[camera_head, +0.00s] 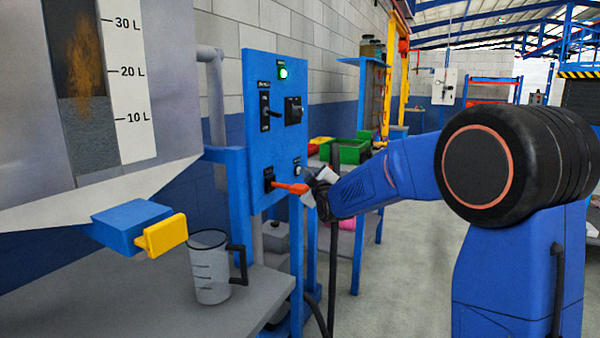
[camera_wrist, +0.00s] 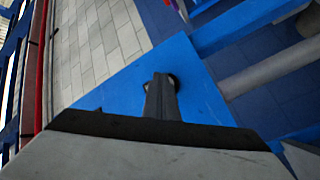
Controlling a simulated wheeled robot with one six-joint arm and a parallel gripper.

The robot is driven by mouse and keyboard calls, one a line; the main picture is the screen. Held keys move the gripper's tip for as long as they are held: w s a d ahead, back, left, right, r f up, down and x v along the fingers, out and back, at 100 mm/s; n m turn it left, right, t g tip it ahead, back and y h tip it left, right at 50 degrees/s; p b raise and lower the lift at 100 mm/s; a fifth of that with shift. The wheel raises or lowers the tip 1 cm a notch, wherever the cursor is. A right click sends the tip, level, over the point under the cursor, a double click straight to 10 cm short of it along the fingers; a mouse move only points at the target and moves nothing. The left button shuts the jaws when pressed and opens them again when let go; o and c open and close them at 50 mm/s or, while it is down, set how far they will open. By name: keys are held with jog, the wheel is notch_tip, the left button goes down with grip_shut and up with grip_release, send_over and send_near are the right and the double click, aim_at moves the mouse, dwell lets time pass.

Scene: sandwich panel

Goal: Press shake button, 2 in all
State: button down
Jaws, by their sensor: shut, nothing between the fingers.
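The blue control panel (camera_head: 278,140) stands upright left of my arm. A small button (camera_head: 297,163) with a pale plate sits at its lower right; its label is too small to read. My gripper (camera_head: 308,174) is at the panel's lower right, close to this button. In the wrist view, my gripper (camera_wrist: 160,79) is shut and empty, its fingertips pointing at the panel face (camera_wrist: 115,82). A small round button (camera_wrist: 175,82) shows partly behind the fingertips. I cannot tell whether the fingertips touch it.
An orange-red lever (camera_head: 290,187) sticks out just below the button, close to my gripper. Higher up are a lit green lamp (camera_head: 283,73), a black lever (camera_head: 265,112) and a black knob (camera_head: 293,110). A jug (camera_head: 210,275) stands on the grey table (camera_head: 165,310).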

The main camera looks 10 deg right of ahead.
jog(key=shift+d, duration=0.15)
jog(key=shift+s+d, duration=0.5)
jog(key=shift+d, duration=0.05)
jog(key=shift+s+d, duration=0.75)
jog(key=shift+d, duration=0.25)
jog(key=shift+s+d, duration=0.7)
jog(key=shift+d, duration=0.3)
dwell(1.5)
jog(key=s+d, duration=0.2)
jog(key=d, duration=0.1)
jog(key=shift+s, duration=0.1)
dwell(0.3)
jog(key=w+a, duration=0.5)
jog(key=a, duration=0.2)
dwell(0.4)
